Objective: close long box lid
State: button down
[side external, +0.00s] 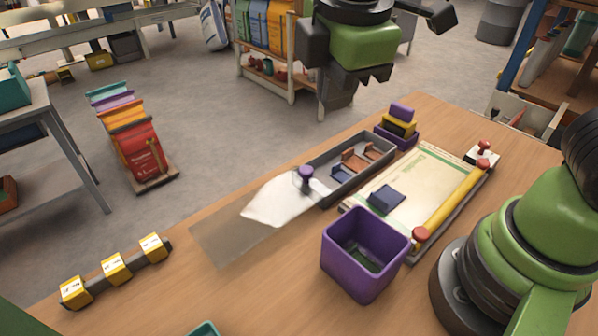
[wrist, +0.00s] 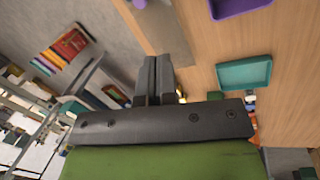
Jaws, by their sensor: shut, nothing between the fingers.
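The long box (side external: 378,146) is a narrow dark grey tray on the wooden table. Its far right part is open, showing brown and blue pieces inside. A see-through greyish panel, apparently the lid (side external: 228,238), stretches from the box's near left end over the table. A dark knob with a purple top (side external: 306,173) stands near that end. A white, pouch-like shape (side external: 284,203) lies there too. My gripper (side external: 362,76) is high above and behind the box, apart from it. In the wrist view its fingers (wrist: 153,62) are together and empty.
A purple bin (side external: 345,261) stands in front of the box. A board with a yellow roller (side external: 450,203) lies to the right. Stacked purple and yellow blocks (side external: 399,124) sit by the far end. Yellow labelled cubes (side external: 115,267) line the left. A teal tray (wrist: 244,73) shows in the wrist view.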

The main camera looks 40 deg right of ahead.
jog(key=w+a+f+n+h, duration=0.3)
jog(key=a+f+n, duration=0.3)
jog(key=f+n, duration=0.3)
send_near(304, 187)
jog(key=shift+n, duration=0.3)
jog(key=f, duration=0.1)
jog(key=a+f, duration=0.1)
jog(key=s+f, duration=0.1)
jog(key=f, duration=0.1)
jog(key=shift+s+a+f, duration=0.1)
jog(key=shift+a+f, duration=0.05)
jog(key=shift+a, duration=0.15)
jog(key=w+d, duration=0.1)
jog(key=d, duration=0.1)
jog(key=shift+w+d, duration=0.55)
jog(key=shift+d, duration=0.15)
jog(key=d, duration=2.2)
jog(key=shift+d, duration=0.3)
